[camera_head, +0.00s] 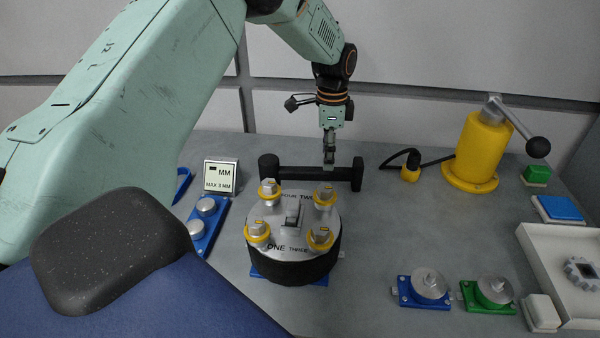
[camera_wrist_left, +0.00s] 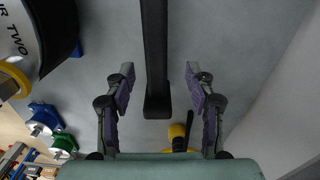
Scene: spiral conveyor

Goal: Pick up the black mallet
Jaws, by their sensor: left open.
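The black mallet (camera_head: 300,174) lies on the grey table behind the round dial device, with its thick head (camera_head: 269,167) at the left and a flared end (camera_head: 357,174) at the right. My left gripper (camera_head: 329,160) points down at the handle, near its right end. In the left wrist view my left gripper (camera_wrist_left: 160,75) is open, with one finger on each side of the black handle (camera_wrist_left: 154,45) and gaps showing on both sides. The mallet's flared end (camera_wrist_left: 157,108) also shows there. My right gripper is not in view.
The wall is close behind.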

